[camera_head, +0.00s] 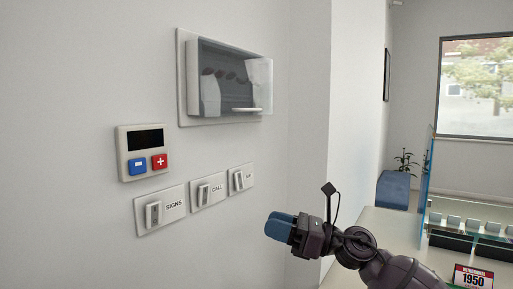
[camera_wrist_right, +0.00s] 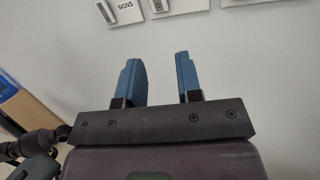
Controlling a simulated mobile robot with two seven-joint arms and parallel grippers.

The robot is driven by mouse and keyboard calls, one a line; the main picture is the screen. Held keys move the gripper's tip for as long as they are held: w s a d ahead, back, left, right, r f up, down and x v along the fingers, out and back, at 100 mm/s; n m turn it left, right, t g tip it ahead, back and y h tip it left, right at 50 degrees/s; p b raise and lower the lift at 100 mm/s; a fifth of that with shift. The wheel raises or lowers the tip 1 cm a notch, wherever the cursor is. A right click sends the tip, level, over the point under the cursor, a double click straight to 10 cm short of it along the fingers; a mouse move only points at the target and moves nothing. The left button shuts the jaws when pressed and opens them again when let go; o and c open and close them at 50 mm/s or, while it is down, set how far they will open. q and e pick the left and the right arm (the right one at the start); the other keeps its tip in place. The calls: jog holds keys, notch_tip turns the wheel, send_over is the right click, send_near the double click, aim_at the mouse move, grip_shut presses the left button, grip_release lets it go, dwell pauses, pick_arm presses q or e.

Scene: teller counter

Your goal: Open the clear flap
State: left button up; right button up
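The clear flap (camera_head: 233,79) is a smoky transparent cover on a pale wall-mounted box, high on the wall in the head view. It appears closed over the box, with a pale ledge (camera_head: 247,110) near its lower right. Dark and white shapes show behind it, too dim to identify. My right gripper (camera_head: 272,226) has blue fingers and is below and to the right of the flap, apart from it. In the right wrist view its two fingers (camera_wrist_right: 158,75) stand apart with nothing between them. My left gripper is not in view.
Below the flap are a keypad (camera_head: 143,152) with blue and red buttons, and three switches: SIGNS (camera_head: 154,214), CALL (camera_head: 205,192) and another (camera_head: 239,179).

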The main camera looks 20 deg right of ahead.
notch_tip(320, 180, up, 12)
jog(key=w+n+g+h, duration=0.1)
jog(key=n+g+h, duration=0.15)
jog(key=n, duration=0.65)
jog(key=n+t+h, duration=0.4)
jog(key=n+h, duration=0.2)
send_near(255, 109)
jog(key=shift+y, duration=0.25)
jog(key=x, duration=0.9)
jog(key=shift+w+f, duration=0.25)
jog(key=shift+w, duration=0.05)
grip_shut()
